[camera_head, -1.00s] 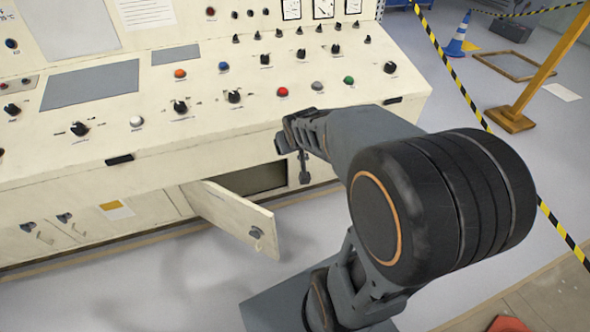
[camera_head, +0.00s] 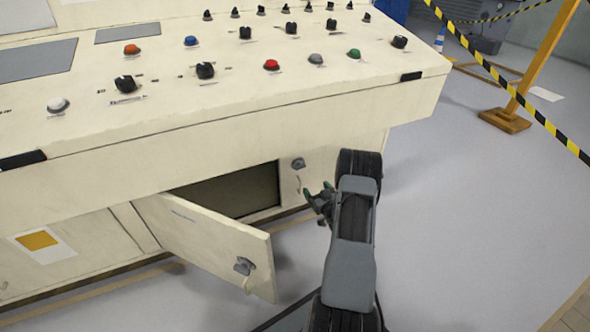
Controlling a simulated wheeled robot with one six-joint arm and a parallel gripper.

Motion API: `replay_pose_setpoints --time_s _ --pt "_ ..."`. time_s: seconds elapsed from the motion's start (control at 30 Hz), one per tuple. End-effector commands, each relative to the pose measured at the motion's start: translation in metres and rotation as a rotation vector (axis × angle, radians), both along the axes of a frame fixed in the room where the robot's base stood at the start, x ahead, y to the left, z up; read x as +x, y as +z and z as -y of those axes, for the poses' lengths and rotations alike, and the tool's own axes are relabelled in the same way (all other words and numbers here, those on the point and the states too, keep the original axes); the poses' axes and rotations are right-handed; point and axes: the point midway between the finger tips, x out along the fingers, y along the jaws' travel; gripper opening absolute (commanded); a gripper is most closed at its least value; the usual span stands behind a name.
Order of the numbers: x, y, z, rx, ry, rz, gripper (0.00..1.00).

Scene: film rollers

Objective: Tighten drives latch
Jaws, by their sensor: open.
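A cream cabinet door (camera_head: 205,245) stands open below the control console, swung out toward me. A dark latch (camera_head: 244,267) with a handle sits near its free edge. Behind the door is a dark compartment (camera_head: 245,193). A second dark latch (camera_head: 298,163) with a handle below it sits on the panel just right of the compartment. My gripper (camera_head: 320,194) is open and empty, a little right of and below this second latch, and appears apart from it. Neither picture label nor marking shows which latch is the drives one.
The sloping console top (camera_head: 300,100) with knobs and coloured buttons overhangs the cabinets. A yellow-and-black barrier tape (camera_head: 498,78) and its yellow post (camera_head: 535,70) stand at the right. The grey floor (camera_head: 450,200) right of the console is clear.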

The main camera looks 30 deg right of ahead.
Motion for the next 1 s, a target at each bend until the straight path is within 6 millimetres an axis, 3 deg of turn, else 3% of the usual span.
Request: replay_pose_setpoints --time_s 0.17,0.5,0.7,1.0 --pt "0.016 -0.006 0.001 -0.002 0.006 0.012 0.83" --pt "0.082 -0.007 0.006 -0.001 0.012 0.012 0.83" --pt "0.112 -0.006 0.012 0.001 0.008 0.011 0.83" --pt "0.133 -0.004 0.016 0.002 0.005 0.009 0.83"
